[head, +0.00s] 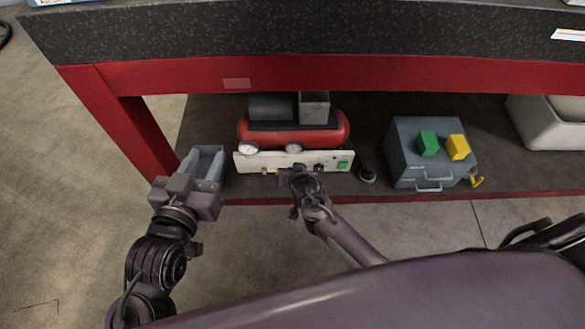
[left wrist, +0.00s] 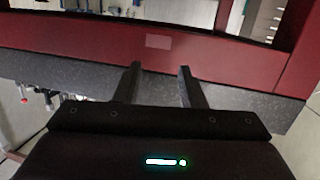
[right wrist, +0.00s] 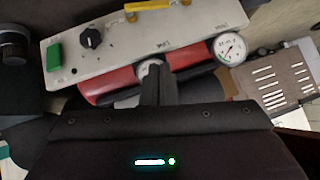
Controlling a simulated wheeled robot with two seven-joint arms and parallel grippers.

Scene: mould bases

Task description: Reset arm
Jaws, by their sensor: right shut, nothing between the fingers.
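My left gripper (head: 205,155) is at the left of the head view, in front of the bench's lower shelf. Its two fingers stand apart with nothing between them, which the left wrist view (left wrist: 158,85) also shows. My right gripper (head: 303,176) is in front of the white control panel (head: 270,161) of the red compressor (head: 295,130). In the right wrist view its fingers (right wrist: 158,78) are together and empty, overlapping the red compressor in the picture. Whether they touch it cannot be told.
A grey drawer box (head: 408,165) on the shelf carries a green cube (head: 428,143) and a yellow cube (head: 458,147). A pale bin (head: 545,125) stands at the far right. The red bench beam (head: 400,73) and dark worktop (head: 300,30) hang above the shelf. Floor in front is open.

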